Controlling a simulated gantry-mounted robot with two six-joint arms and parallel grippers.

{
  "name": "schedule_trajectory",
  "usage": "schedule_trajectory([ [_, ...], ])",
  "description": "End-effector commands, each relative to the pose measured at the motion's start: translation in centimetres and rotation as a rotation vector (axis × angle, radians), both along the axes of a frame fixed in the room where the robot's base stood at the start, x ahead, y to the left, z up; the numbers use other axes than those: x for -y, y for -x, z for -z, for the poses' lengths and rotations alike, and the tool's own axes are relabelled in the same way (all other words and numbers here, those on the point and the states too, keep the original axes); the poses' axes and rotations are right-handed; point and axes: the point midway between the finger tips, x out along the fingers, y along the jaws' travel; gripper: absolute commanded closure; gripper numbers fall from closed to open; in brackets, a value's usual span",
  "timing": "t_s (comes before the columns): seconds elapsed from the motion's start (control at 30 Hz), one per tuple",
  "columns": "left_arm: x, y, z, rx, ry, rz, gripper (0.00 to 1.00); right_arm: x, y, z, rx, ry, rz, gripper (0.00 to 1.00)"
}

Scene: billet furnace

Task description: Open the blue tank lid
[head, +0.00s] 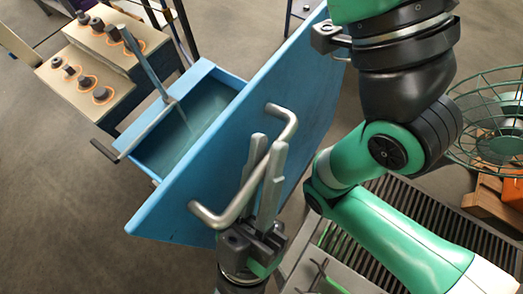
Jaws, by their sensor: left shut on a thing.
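The blue tank (222,75) stands left of centre in the head view, with its top open and its inside showing. The blue lid (300,80) is a large flat panel, raised and steeply tilted beside the opening. A bent grey bar handle (287,112) is fixed to the lid's near face. My left gripper (267,146) comes up from the bottom, its two long grey fingers shut on this handle. The fingers hide part of the bar. My right gripper is not in view.
A bent grey rod (149,67) with a dark end reaches over the tank. Tan blocks with dark knobs (103,95) stand at upper left. At right are a green wire fan guard (490,110) and a dark slatted grate (420,215). Bare floor (60,225) lies at lower left.

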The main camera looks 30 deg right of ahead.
Motion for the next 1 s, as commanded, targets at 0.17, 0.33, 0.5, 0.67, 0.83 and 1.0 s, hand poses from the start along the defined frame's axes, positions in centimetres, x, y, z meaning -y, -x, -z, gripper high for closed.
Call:
schedule_trajectory([
  [0.17,0.1,-0.1,0.2,-0.004,-0.005,0.0,0.75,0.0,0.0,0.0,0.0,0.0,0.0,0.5],
  [0.33,0.1,-0.1,0.2,-0.003,-0.003,0.0,0.53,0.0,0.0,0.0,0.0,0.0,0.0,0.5],
  [0.5,0.0,-0.1,0.1,-0.003,-0.002,0.0,0.53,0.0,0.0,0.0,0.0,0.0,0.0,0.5],
  [0.67,-0.5,0.3,1.0,-0.003,-0.002,-0.001,0.53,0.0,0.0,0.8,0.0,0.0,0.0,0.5],
  [0.83,-2.2,1.9,3.4,-0.004,-0.003,-0.002,0.53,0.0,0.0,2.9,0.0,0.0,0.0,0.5],
  [1.0,-3.6,3.3,5.1,-0.005,-0.004,-0.001,0.53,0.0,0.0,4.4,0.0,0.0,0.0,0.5],
])
